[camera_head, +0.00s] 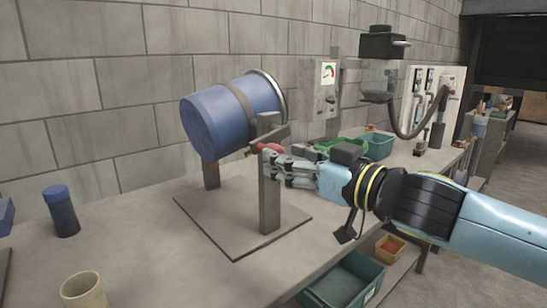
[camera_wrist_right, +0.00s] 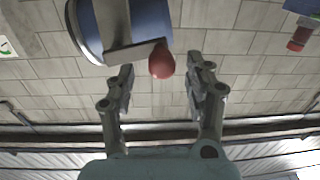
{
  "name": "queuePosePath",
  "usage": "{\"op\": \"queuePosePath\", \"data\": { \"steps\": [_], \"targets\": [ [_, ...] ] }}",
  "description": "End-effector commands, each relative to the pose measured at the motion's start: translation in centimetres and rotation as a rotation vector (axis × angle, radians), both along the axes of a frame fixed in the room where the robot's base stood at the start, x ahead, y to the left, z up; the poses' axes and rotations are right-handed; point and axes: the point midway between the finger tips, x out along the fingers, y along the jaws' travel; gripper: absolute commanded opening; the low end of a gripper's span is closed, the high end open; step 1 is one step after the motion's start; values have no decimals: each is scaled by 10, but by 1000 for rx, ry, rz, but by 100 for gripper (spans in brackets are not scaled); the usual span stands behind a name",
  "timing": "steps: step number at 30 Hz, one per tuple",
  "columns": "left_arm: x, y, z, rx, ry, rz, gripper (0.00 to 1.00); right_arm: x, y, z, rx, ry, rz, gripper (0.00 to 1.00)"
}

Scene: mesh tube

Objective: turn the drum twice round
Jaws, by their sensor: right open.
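The blue drum (camera_head: 225,118) lies on its side, tilted, in a grey stand with two posts on a flat base plate (camera_head: 225,232). A grey crank arm with a red knob (camera_head: 268,148) is at its right end. My right gripper (camera_head: 268,162) is at the knob, close to the front post. In the right wrist view the fingers (camera_wrist_right: 160,72) are open, with the red knob (camera_wrist_right: 162,65) between them and a gap on both sides. The drum (camera_wrist_right: 152,20) is partly cut off there. My left gripper is not in view.
A blue-capped dark jar (camera_head: 62,212) and a cream cup (camera_head: 84,291) stand on the bench at the left. Green bins (camera_head: 378,146) and a grey gauge box (camera_head: 322,97) are behind my right arm. The block wall runs behind the drum.

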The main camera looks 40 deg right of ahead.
Motion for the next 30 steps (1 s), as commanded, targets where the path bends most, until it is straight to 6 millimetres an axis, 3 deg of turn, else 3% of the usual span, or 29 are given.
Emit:
{"op": "queuePosePath", "data": {
  "steps": [10, 23, 30],
  "targets": [
    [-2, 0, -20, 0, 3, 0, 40, 32, 5, -2, 1, -2, 1, 53],
    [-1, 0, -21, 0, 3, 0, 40, 38, 7, 0, -1, 1, 6, 53],
    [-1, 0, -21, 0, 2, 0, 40, 38, 7, 0, -1, 1, 6, 23]
  ]
}}
